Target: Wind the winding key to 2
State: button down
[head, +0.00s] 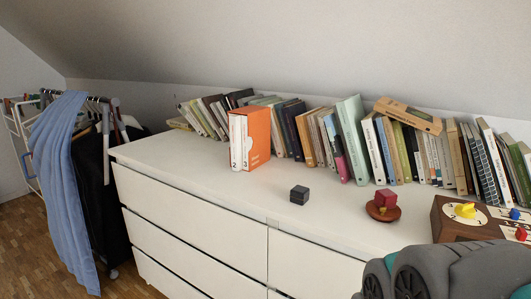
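A dark brown wooden box (449,228) stands on the dresser top at the right, partly cut off by the picture edge. A yellow key-like piece (465,210) sits on a round white dial on its top; it looks like the winding key. The dial marks and the number it points to are too small to read. A blue knob (515,214) and a red knob (520,234) are also on the box. A grey and teal part of my arm fills the lower right corner, in front of the box. My gripper's fingers do not show.
The white dresser (190,217) has its visible drawers shut. A dark cube (299,194) and a red block (385,198) on a round brown base stand on top. Books (350,140) line the back, with an orange slipcase (256,136). A clothes rack is at left.

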aim_at(466, 210)
jog(key=z, duration=1.35)
